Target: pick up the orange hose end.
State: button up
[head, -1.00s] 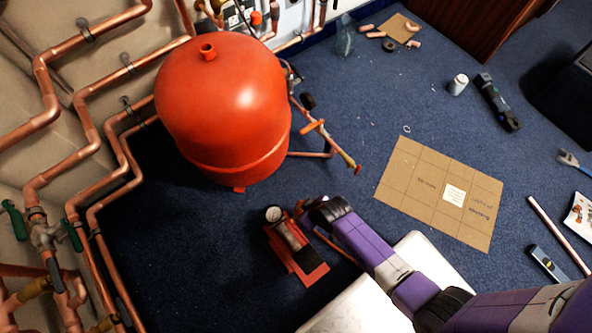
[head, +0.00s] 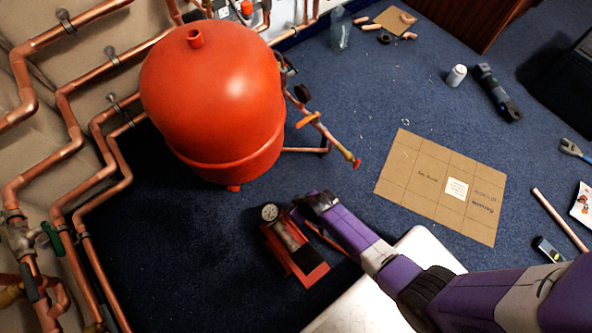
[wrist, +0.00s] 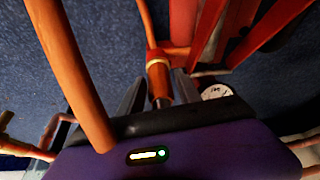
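The orange hose end (wrist: 158,78), with a brass-coloured collar and a copper-coloured tip, shows in the wrist view. It lies between the two dark fingers of my gripper (wrist: 157,96), with a gap seen on each side, so the fingers look open around it. The thinner orange hose runs up from it, and a thick orange length (wrist: 68,70) passes close to the camera at left. In the head view my gripper (head: 304,205) is low beside the red test pump (head: 310,275); its fingertips and the hose end are hard to make out there.
The pump's round gauge (head: 270,212) is just left of my gripper. A large red tank (head: 215,105) stands behind, with a pipe and valve (head: 350,158) sticking out. Copper pipes (head: 110,150) line the left wall. Cardboard (head: 415,195) lies on the open blue carpet at right.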

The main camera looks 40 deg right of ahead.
grip_shut()
notch_tip(320, 180, up, 20)
jog(key=p, duration=1)
jog(key=shift+r+p, duration=0.15)
jog(key=shift+p, duration=0.15)
jog(key=shift+r+p, duration=2.15)
jog(key=shift+p, duration=0.25)
